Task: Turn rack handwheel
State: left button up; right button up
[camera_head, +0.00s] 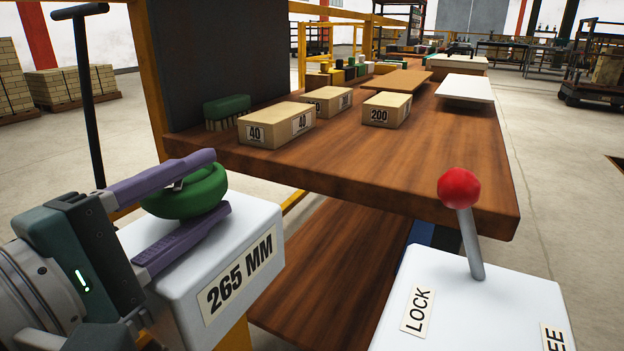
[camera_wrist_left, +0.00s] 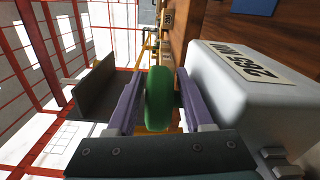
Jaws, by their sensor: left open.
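The green handwheel (camera_head: 186,194) sits on top of the white box labelled "265 MM" (camera_head: 215,260). My left gripper (camera_head: 212,183) is open, with one purple finger above the wheel and the other below its rim. In the left wrist view the green wheel (camera_wrist_left: 159,98) shows between the two purple fingers, with a narrow gap visible on the side toward the box. Part of the wheel is hidden behind the upper finger. My right gripper is not in view.
A red-knobbed lever (camera_head: 460,188) stands on a white box marked "LOCK" at the right. A wooden table (camera_head: 450,150) behind holds boxes labelled "40" (camera_head: 275,125) and "200" (camera_head: 386,109), a green brush (camera_head: 227,108) and boards. A dark panel (camera_head: 215,50) rises behind the wheel.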

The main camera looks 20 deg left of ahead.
pick_arm(q)
jog(key=shift+w, duration=0.2)
grip_shut()
dwell(0.3)
